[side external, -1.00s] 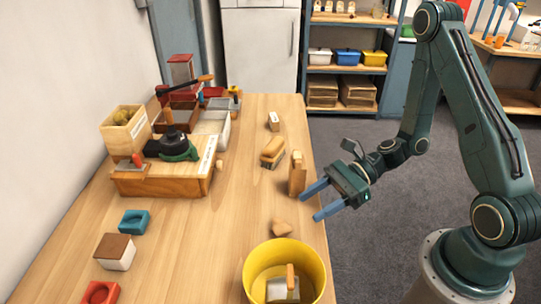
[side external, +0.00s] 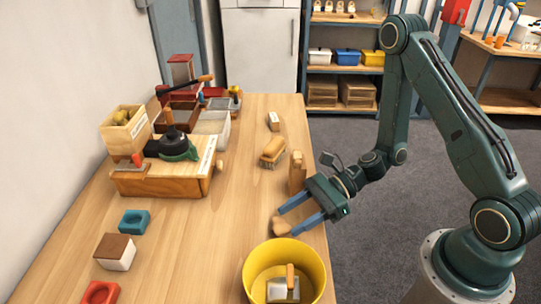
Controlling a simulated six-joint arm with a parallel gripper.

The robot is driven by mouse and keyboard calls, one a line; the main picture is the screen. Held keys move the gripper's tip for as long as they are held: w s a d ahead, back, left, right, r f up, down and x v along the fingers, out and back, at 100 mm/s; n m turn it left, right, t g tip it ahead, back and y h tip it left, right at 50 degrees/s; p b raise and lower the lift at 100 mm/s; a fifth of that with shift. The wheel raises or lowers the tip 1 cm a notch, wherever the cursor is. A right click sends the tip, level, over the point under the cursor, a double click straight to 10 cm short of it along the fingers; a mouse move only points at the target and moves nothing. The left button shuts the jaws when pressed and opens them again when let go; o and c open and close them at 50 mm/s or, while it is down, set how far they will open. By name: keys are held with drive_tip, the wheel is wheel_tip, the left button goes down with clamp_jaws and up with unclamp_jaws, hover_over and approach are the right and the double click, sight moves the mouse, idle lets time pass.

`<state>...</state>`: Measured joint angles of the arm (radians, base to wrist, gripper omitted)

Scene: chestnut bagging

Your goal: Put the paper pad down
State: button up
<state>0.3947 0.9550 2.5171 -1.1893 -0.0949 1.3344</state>
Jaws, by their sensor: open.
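I cannot pick out a paper pad with certainty. My gripper (side external: 285,223) is open, with its two blue fingers pointing left over the table's right edge. A small tan piece (side external: 281,226) lies on the table at the fingertips, partly hidden by them. I cannot tell whether the fingers touch it. An upright wooden block (side external: 297,171) stands just behind the gripper.
A yellow bucket (side external: 255,262) holding a wooden-handled tool is in front of the gripper. A brush (side external: 272,152) and a small white-faced block (side external: 273,121) lie farther back. A wooden station (side external: 160,183) with boxes fills the left. The table's middle is clear.

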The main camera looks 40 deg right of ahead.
sight(286, 223)
drive_tip(key=shift+x, duration=2.35)
drive_tip(key=shift+s, duration=0.1)
drive_tip(key=c, duration=0.8)
drive_tip(key=shift+r, duration=0.25)
wheel_tip(286, 223, up, 20)
drive_tip(key=shift+f, duration=0.25)
drive_tip(key=w+d+f+m+t+h, duration=0.1)
drive_tip(key=w+d+m+t+h, duration=0.1)
drive_tip(key=w+d+m+h, duration=0.1)
drive_tip(key=w+d+f+m+t+h, duration=0.2)
drive_tip(key=w+d+m+t, duration=0.1)
drive_tip(key=d, duration=0.5)
drive_tip(key=w+d+f+m+t+h, duration=0.1)
drive_tip(key=w+d+m+t+h, duration=0.2)
drive_tip(key=w+d, duration=0.3)
drive_tip(key=shift+w+f+m+h, duration=0.3)
drive_tip(key=shift+w+m, duration=0.3)
drive_tip(key=shift+m, duration=0.2)
